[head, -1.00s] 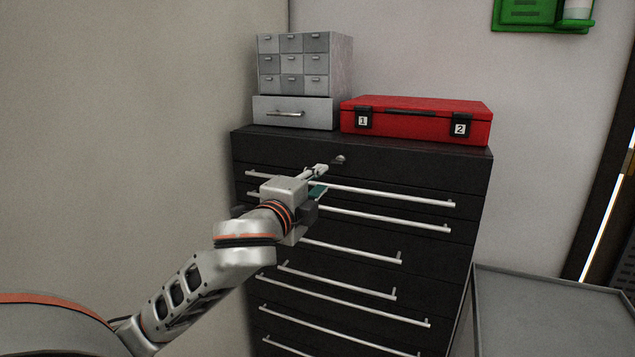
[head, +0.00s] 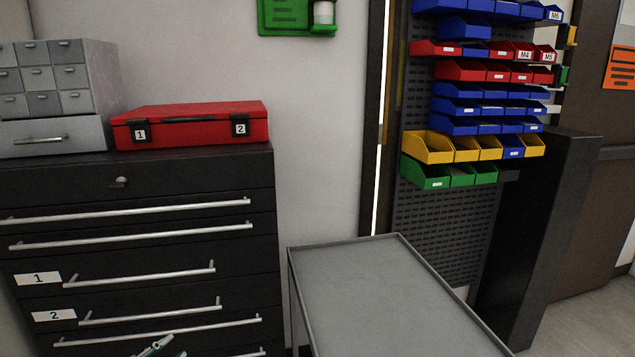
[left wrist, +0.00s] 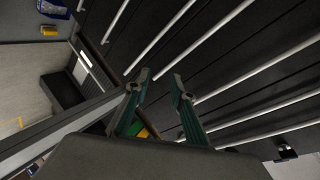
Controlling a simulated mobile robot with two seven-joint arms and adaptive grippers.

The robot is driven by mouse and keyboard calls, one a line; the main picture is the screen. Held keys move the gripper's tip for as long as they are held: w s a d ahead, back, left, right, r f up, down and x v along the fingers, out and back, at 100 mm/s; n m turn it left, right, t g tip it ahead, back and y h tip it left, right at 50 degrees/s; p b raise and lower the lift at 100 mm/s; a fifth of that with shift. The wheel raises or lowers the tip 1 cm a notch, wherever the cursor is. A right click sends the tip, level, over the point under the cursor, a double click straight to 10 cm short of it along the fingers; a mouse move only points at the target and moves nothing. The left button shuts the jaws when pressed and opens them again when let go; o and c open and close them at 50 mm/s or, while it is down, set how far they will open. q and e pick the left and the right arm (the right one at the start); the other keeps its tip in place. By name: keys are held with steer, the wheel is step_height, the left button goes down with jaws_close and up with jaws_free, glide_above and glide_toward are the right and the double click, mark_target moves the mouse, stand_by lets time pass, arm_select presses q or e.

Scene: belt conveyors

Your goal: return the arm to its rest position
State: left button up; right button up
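My left gripper (head: 158,347) shows at the bottom edge of the head view, low in front of the black drawer cabinet (head: 190,180). Only its teal fingers show there. In the left wrist view the two fingertips (left wrist: 158,82) stand apart with nothing held between the tips. Drawer handles of the cabinet run diagonally behind them; I see no contact with a handle. The rest of my left arm is out of the head view. My right gripper is in neither view.
A red case (head: 190,125) and a grey small-drawer unit (head: 60,85) stand on the cabinet. A grey table (head: 385,290) with a bare top stands to its right. Colored bins (head: 490,85) hang on a perforated panel behind.

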arm_select(q)
steer(key=s+d+f+n+g+h, duration=0.1)
steer(key=s+d+f+n, duration=0.2)
steer(key=s+f, duration=0.8)
steer(key=s+d+f+n+g, duration=0.2)
steer(key=s+d+f, duration=0.4)
steer(key=s+f, duration=0.4)
step_height(320, 180, down, 4)
steer(key=shift+s+d+f+n+h, duration=0.2)
steer(key=shift+s+n+h, duration=0.2)
steer(key=shift+n, duration=0.5)
steer(key=shift+w, duration=0.1)
